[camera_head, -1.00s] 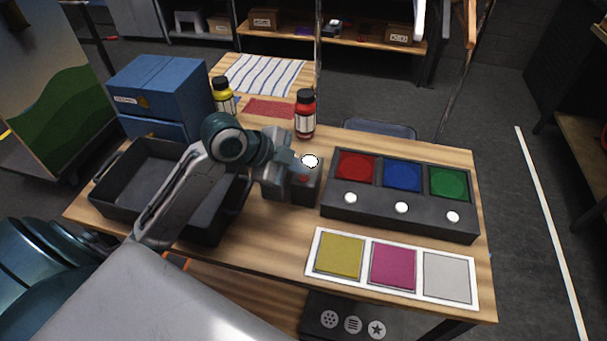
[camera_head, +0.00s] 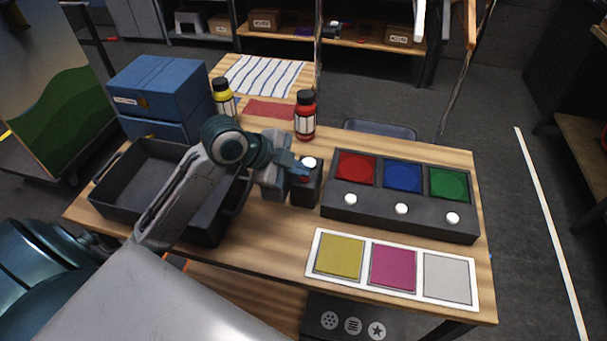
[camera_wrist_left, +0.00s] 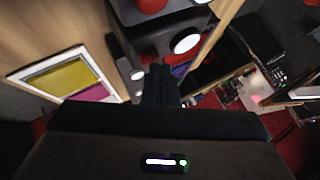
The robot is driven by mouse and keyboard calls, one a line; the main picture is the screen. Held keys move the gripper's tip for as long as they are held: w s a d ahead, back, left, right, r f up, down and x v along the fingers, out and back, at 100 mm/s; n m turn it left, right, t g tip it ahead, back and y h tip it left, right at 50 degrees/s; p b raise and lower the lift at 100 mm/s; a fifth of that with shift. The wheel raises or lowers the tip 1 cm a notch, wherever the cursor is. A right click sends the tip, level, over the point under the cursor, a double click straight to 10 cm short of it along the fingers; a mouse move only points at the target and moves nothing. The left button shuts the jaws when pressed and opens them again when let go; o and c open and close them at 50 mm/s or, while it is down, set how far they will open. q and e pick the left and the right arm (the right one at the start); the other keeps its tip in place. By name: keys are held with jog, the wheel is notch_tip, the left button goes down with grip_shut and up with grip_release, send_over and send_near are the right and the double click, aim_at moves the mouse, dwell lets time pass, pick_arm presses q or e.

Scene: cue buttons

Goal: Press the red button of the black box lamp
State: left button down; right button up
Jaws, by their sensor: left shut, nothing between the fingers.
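The small black box lamp (camera_head: 306,192) stands on the wooden table, left of the long three-colour panel. Its white lamp (camera_head: 308,162) is on top, and its red button (camera_head: 304,179) shows just below my fingertips. In the left wrist view, the red button (camera_wrist_left: 151,5) is cut by the top edge and the white lamp (camera_wrist_left: 187,41) looks bright. My left gripper (camera_head: 301,169) is shut and empty, its tips close above the red button. I cannot tell whether they touch. The shut fingers also show in the wrist view (camera_wrist_left: 160,85). My right gripper is not in view.
The long black panel (camera_head: 400,222) with red, blue and green squares and white buttons lies to the right. A card with colour squares (camera_head: 314,268) lies in front. A red bottle (camera_head: 305,118) stands behind the lamp. A black tray (camera_head: 120,207) and blue boxes (camera_head: 160,90) are left.

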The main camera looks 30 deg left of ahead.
aim_at(299, 181)
pick_arm(q)
jog(key=shift+r+p, duration=0.45)
jog(key=shift+r, duration=0.25)
notch_tip(299, 181, up, 6)
jog(key=p, duration=0.5)
